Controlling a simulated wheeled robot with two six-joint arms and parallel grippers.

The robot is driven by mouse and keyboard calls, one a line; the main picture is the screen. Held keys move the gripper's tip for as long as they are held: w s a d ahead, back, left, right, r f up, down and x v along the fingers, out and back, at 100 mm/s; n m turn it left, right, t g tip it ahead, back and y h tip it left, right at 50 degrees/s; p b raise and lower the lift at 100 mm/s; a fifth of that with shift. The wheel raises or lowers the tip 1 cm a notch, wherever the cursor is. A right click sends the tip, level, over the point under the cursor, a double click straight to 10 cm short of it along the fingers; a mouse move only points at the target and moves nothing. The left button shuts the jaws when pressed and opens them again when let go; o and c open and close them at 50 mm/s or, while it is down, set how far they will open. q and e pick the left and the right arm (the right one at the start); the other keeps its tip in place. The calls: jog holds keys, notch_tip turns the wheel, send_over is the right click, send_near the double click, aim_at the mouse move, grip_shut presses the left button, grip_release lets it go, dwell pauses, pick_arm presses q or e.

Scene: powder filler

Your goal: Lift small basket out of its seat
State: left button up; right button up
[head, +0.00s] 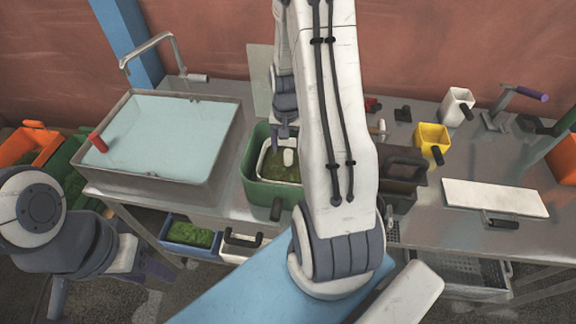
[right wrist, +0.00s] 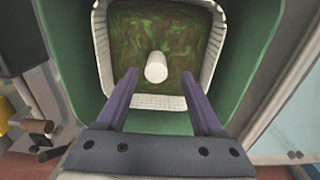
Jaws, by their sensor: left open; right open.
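The small basket (head: 283,165) is white, with green contents and an upright white knob-like handle (head: 288,157). It sits inside a green container (head: 258,190). In the right wrist view the basket (right wrist: 104,55) fills the container's opening and its handle (right wrist: 156,68) stands in the middle. My right gripper (right wrist: 158,76) is open above the basket, fingers on either side of the handle in that view; contact cannot be told. In the head view my right gripper (head: 284,130) is partly hidden by my own arm. My left gripper (head: 105,280) is open and empty at the lower left, away from the basket.
Bins sit below the table.

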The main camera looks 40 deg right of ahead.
aim_at(288, 161)
jog(key=f, duration=0.1)
jog(key=f+p, duration=0.1)
jog(key=f, duration=0.1)
jog(key=f+p, duration=0.1)
jog(key=f, duration=0.1)
jog(key=shift+s+a, duration=0.1)
jog(key=shift+s, duration=0.3)
jog(key=shift+f, duration=0.5)
grip_shut()
